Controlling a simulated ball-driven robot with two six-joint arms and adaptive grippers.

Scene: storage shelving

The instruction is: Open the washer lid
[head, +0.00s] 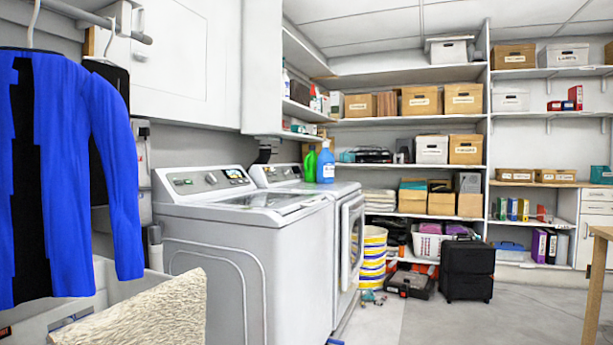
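The washer (240,250) is the nearer white top-loading machine left of centre, with a control panel at its back. Its lid (262,201) looks closed, lying flat on the top with a greyish see-through panel. A second white machine (347,240) with a round front door stands just behind it to the right. Neither of my grippers is in view, so I cannot see where they are relative to the lid.
A blue garment (65,170) hangs at the left, above a white basin (115,285) with a cream woven item (145,315). Green and blue bottles (326,163) stand on the farther machine. Shelves, a striped bin (372,257) and black case (467,270) lie beyond; grey floor is clear at right.

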